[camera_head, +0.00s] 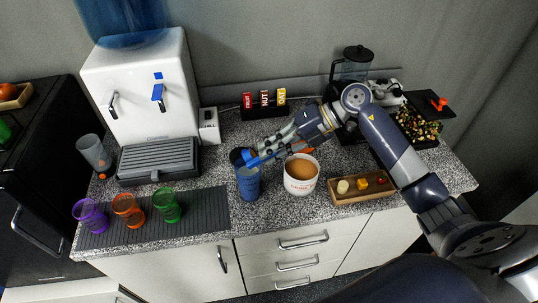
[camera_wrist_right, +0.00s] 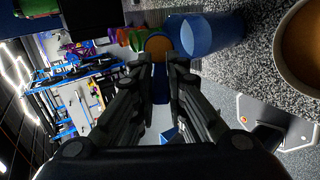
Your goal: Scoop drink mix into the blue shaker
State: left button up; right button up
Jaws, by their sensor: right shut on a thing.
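The blue shaker (camera_head: 248,185) stands upright on the counter, left of the white tub (camera_head: 301,187) of orange-brown drink mix (camera_head: 301,169). My right gripper (camera_head: 262,153) is above the shaker, reaching in from the right. It is shut on the handle of a blue scoop (camera_wrist_right: 160,82). In the wrist view the scoop's bowl holds orange-brown powder (camera_wrist_right: 158,44), close beside the open shaker (camera_wrist_right: 212,33). The tub's rim shows at the right there. In the head view the gripper hides part of the shaker's top, and I cannot tell whether the scoop touches it. My left gripper is out of view.
Purple (camera_head: 90,215), orange (camera_head: 128,210) and green (camera_head: 167,205) cups stand on a dark mat to the left. A water dispenser (camera_head: 140,85) stands behind them. A wooden tray (camera_head: 350,195) with small pieces sits right of the tub. Small labelled boxes (camera_head: 264,102) stand behind.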

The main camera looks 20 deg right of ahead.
pick_arm(q)
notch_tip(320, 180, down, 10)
jog(key=b, duration=0.9)
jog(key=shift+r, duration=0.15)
pick_arm(e)
jog(key=shift+s+d+f+t+y, duration=0.1)
jog(key=shift+d+f+t+y, duration=0.15)
jog(key=shift+f+y, duration=0.4)
jog(key=shift+d+f+t+y, duration=0.2)
jog(key=shift+f+y, duration=0.1)
jog(key=shift+y, duration=0.5)
jog(key=shift+s+d+f+t+y, duration=0.15)
jog(key=shift+f+t+y, duration=0.1)
jog(key=shift+f+y, duration=0.4)
jog(key=shift+r, duration=0.2)
